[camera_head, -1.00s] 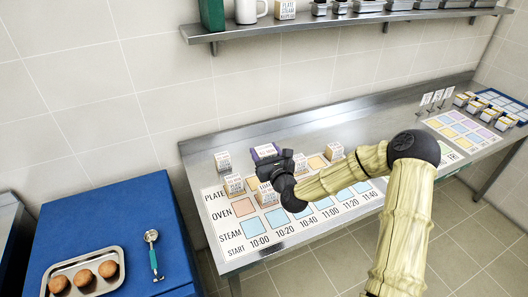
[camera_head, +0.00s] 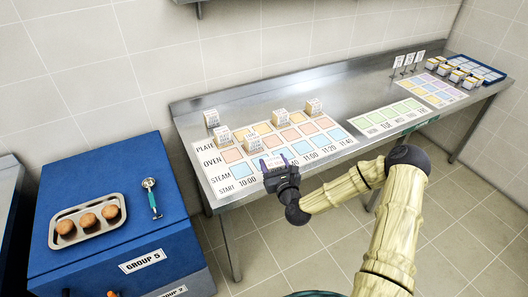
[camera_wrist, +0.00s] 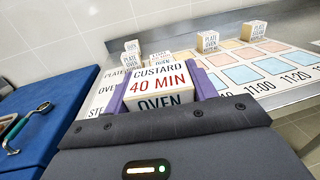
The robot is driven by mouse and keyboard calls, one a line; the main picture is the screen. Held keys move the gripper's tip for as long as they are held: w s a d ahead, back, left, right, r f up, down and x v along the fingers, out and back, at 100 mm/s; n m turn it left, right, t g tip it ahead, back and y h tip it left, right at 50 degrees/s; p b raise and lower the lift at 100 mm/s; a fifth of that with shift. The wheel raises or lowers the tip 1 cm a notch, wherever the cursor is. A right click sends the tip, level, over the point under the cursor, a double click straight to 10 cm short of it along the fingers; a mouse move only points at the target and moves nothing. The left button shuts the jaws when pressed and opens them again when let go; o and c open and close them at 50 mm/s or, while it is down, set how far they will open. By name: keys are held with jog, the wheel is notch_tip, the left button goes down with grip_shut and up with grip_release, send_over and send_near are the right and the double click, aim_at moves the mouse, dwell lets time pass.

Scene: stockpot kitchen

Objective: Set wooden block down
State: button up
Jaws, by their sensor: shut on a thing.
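A wooden block (camera_wrist: 160,84) reading "CUSTARD 40 MIN" and "OVEN" fills the middle of the wrist view, between the purple fingers of my gripper (camera_head: 278,168). My gripper is shut on it. In the head view, the gripper is at the front side of the white chart (camera_head: 219,176), near the blue steam squares around the 10:20 and 10:40 columns, and hides part of them. The chart has PLATE, OVEN and STEAM rows. I cannot tell whether the block touches the surface.
Labelled blocks stand on or beside the chart: one at the back left (camera_head: 211,118), one nearer the front (camera_head: 252,144), others at the back (camera_head: 279,117) and right (camera_head: 314,106). A green chart (camera_head: 390,117) lies farther right. A blue cabinet (camera_head: 100,180) stands left, apart from the steel table.

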jog(key=s+d+f+m+h+b, duration=0.1)
jog(key=s+d+f+h+b, duration=0.1)
jog(key=s+f, duration=0.3)
jog(key=s+d+f+m+h+b, duration=0.2)
jog(key=s+d+f+b, duration=0.1)
jog(key=f, duration=0.8)
jog(key=shift+s+d+f+t, duration=0.15)
jog(key=shift+s+d+t, duration=0.15)
jog(key=shift+s+d, duration=0.55)
jog(key=shift+a, duration=0.2)
